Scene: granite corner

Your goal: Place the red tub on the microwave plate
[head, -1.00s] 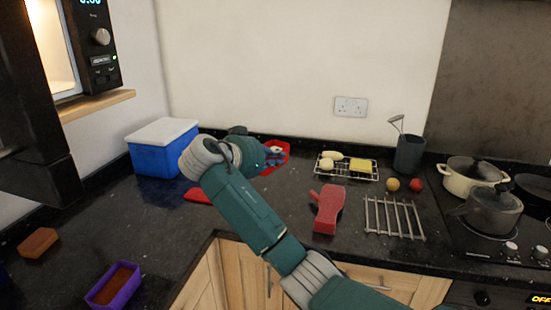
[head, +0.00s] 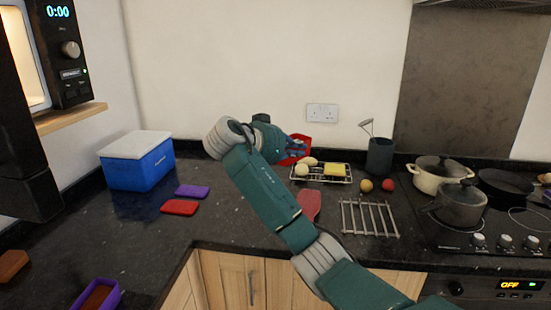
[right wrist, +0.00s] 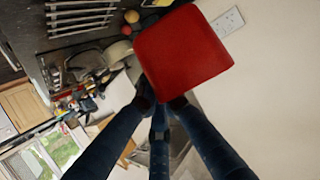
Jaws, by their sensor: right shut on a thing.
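The red tub (head: 303,143) is held by my right gripper (head: 290,150) near the back wall, behind the wire rack. The gripper and wrist hide part of the tub. In the right wrist view the tub (right wrist: 183,60) fills the upper middle, with my right fingers (right wrist: 160,105) shut on its edge. The microwave (head: 68,45) stands at upper left, with its lit interior partly in view. Its plate is not visible. My left gripper is not in view.
A blue box with a white lid (head: 140,170), a purple lid (head: 192,191) and a red lid (head: 179,208) lie on the counter at left. A wire rack (head: 322,179) with food, a trivet (head: 369,217) and pots (head: 460,204) stand right. A purple tub (head: 97,296) is at the front.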

